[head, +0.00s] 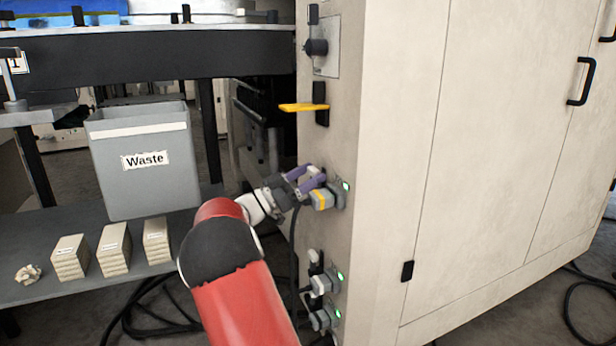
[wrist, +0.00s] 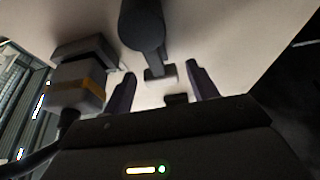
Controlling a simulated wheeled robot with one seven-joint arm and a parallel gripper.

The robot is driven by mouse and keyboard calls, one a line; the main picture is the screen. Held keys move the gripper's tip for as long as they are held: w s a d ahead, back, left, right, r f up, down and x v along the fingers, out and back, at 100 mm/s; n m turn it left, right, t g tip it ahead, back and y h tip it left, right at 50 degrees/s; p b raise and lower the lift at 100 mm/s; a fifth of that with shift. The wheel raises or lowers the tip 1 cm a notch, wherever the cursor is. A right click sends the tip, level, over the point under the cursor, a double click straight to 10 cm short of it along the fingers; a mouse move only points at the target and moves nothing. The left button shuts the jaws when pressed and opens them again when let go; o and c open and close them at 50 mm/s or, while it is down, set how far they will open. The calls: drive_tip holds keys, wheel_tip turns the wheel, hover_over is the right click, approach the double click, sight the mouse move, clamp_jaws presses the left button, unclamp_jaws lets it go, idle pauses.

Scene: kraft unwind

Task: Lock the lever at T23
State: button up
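My gripper (head: 308,179) is at the side of the beige cabinet, by a grey plug with a yellow band (head: 322,199). In the wrist view its two dark purple fingers (wrist: 163,86) stand apart, open. A dark rounded lever-like part (wrist: 143,28) with a small grey end piece shows ahead of the gap between them. I cannot tell whether the fingers touch it. The yellow-banded plug is left of the fingers in the wrist view (wrist: 78,88). No T23 label is readable. In the head view the fingers partly hide the fitting.
Above on the cabinet (head: 385,120) are a yellow lever (head: 303,107) and a black knob (head: 316,47). Below are two more plugs (head: 322,284) with green lights. Cables hang beside them. A grey Waste bin (head: 145,180) and stacked blocks (head: 114,250) stand on the shelf at left.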

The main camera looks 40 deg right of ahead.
drive_tip(key=v, duration=0.8)
drive_tip(key=shift+p, duration=0.3)
drive_tip(key=shift+d, duration=0.1)
